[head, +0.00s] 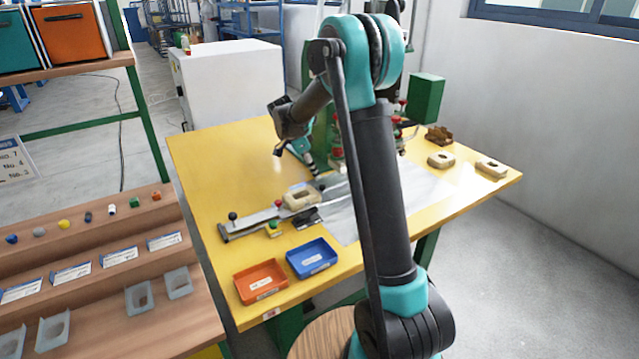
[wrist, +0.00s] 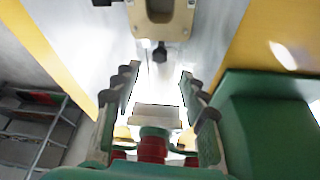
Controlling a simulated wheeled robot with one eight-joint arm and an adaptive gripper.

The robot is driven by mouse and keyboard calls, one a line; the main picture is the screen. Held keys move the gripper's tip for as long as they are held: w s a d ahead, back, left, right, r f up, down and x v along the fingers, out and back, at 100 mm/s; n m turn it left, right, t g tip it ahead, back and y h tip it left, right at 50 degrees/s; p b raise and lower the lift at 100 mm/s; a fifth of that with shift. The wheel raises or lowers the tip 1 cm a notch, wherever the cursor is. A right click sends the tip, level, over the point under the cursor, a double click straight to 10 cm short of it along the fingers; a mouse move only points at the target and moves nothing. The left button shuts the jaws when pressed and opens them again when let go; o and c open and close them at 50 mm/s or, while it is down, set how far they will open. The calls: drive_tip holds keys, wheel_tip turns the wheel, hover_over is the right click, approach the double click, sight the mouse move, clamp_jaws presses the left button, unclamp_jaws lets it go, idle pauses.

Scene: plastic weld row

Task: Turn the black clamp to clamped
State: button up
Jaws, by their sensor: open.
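The black clamp shows as a small dark knob (wrist: 160,52) in the wrist view, just beyond and between my fingers. In the head view a small dark piece (head: 320,183) just below my gripper seems to be the same clamp, at the far end of the grey metal fixture (head: 262,218). A beige part (head: 301,198) sits on the fixture and shows at the top of the wrist view (wrist: 163,22). My gripper (wrist: 160,72) is open and empty, pointing down at the knob; it also shows in the head view (head: 311,168). Contact cannot be told; the clamp's setting is too small to read.
A green machine (wrist: 255,120) stands close to my gripper. Another black knob (head: 232,216) is at the fixture's near end. Orange (head: 261,282) and blue (head: 312,258) trays sit in front. Beige parts (head: 441,159) lie at right. The left of the yellow table (head: 215,165) is clear.

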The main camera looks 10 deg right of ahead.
sight(322, 186)
drive_tip(key=x, duration=0.6)
drive_tip(key=shift+d+f, duration=0.2)
drive_tip(key=shift+f, duration=0.15)
drive_tip(key=shift+c, duration=0.6)
clamp_jaws()
